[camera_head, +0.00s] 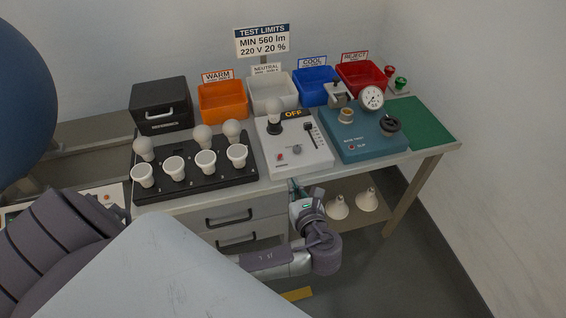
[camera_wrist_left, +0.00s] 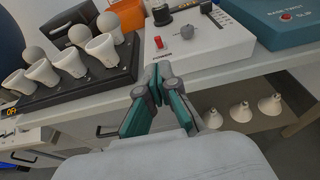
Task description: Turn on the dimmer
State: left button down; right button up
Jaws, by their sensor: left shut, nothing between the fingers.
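In the left wrist view the red switch (camera_wrist_left: 158,42) and grey knob (camera_wrist_left: 187,31) sit beyond my fingers. My left gripper (camera_head: 293,184) is shut and empty, just in front of the box and near the table edge. Its closed fingertips (camera_wrist_left: 157,72) point toward the box front, apart from the switch. My right gripper is out of view.
A black tray with several bulbs (camera_head: 190,187) stands left of the dimmer. A blue-green device with a gauge (camera_head: 365,143) stands close on the right. Coloured bins line the back. Drawers (camera_head: 240,212) and a shelf with bulbs (camera_head: 367,199) lie below.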

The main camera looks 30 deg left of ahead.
aim_at(280, 158)
pick_arm(q)
jog(key=p+x, duration=0.1)
jog(key=x, duration=0.9)
jog(key=shift+w, duration=0.1)
